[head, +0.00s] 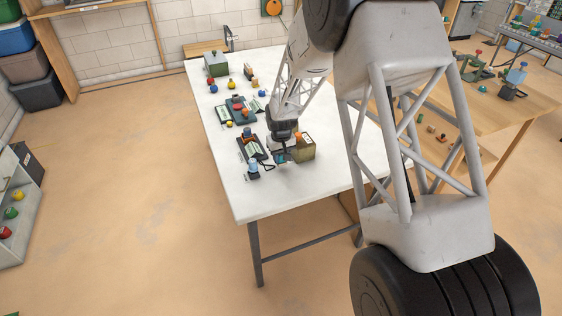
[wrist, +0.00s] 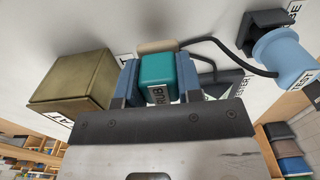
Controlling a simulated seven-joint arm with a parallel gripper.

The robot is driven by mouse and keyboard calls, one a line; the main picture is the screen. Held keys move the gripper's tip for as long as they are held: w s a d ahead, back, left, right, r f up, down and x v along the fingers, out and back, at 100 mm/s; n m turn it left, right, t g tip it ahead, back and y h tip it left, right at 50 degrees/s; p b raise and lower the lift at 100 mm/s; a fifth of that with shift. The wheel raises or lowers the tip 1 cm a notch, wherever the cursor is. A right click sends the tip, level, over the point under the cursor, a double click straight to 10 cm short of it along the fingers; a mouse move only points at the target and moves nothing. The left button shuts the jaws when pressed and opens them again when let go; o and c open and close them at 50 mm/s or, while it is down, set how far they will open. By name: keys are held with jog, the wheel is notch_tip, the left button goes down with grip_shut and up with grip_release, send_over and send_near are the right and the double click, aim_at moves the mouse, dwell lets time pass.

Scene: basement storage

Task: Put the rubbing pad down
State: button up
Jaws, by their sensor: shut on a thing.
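The rubbing pad (wrist: 157,76) is a teal block with a label reading "RUB". In the wrist view it sits between the two blue-grey fingers of my gripper (wrist: 156,88), which is shut on it. A tan part shows just beyond the pad. In the head view my gripper (head: 282,156) is low over the front part of the white table (head: 300,200), and the pad is hard to make out there. Whether the pad touches the tabletop cannot be told.
An olive-brass box (head: 305,149) stands just right of my gripper. A light-blue spool-like piece (wrist: 284,58) on a dark base, with a black cable, stands on the other side. Several small devices and coloured balls lie farther back. The table's front part is clear.

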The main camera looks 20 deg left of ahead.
jog(key=shift+f, duration=1.2)
jog(key=shift+f, duration=0.15)
jog(key=o, duration=1)
jog(key=shift+r, duration=6.15)
